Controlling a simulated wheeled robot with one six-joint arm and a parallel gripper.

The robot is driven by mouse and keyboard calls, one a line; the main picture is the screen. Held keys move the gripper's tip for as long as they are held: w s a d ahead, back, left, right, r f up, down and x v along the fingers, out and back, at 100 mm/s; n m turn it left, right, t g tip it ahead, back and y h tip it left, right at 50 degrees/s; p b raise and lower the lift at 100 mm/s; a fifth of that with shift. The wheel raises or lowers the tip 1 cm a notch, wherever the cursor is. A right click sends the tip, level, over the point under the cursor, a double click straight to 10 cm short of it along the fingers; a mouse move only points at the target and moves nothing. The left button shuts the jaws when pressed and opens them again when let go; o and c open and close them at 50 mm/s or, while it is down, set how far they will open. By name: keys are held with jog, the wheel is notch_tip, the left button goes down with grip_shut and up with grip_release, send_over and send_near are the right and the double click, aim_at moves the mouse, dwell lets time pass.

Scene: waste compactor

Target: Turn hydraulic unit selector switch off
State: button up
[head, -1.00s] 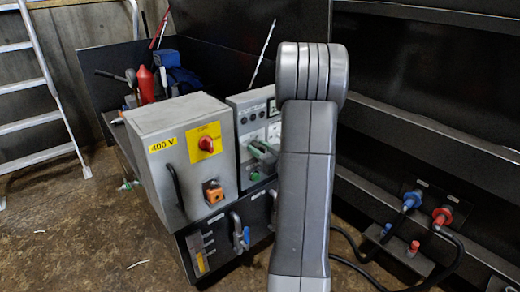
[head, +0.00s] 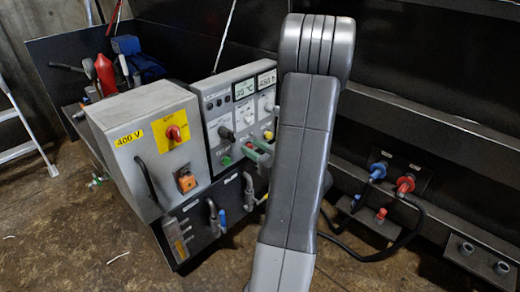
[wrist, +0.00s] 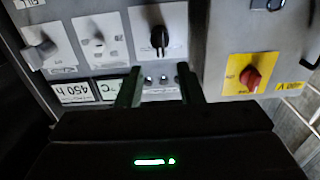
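The grey control panel (head: 225,108) of the hydraulic unit has displays and several knobs. In the wrist view it appears upside down, with a black rotary knob (wrist: 159,38), a pale knob (wrist: 98,39) and a grey switch (wrist: 40,50). I cannot read which label belongs to the selector. My gripper (wrist: 159,70) has its two dark fingers apart with nothing between them, below the black knob in the picture and apart from it.
A grey 400 V box (head: 150,120) with a red switch (head: 173,133) on a yellow plate stands beside the panel; the red switch also shows in the wrist view (wrist: 250,78). Pipes with a blue valve handle (head: 222,220) are below. Red and blue plugs (head: 404,185) are at right.

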aim_at(234, 137)
jog(key=shift+v, duration=1.1)
jog(key=b+x, duration=0.2)
jog(key=x, duration=1.2)
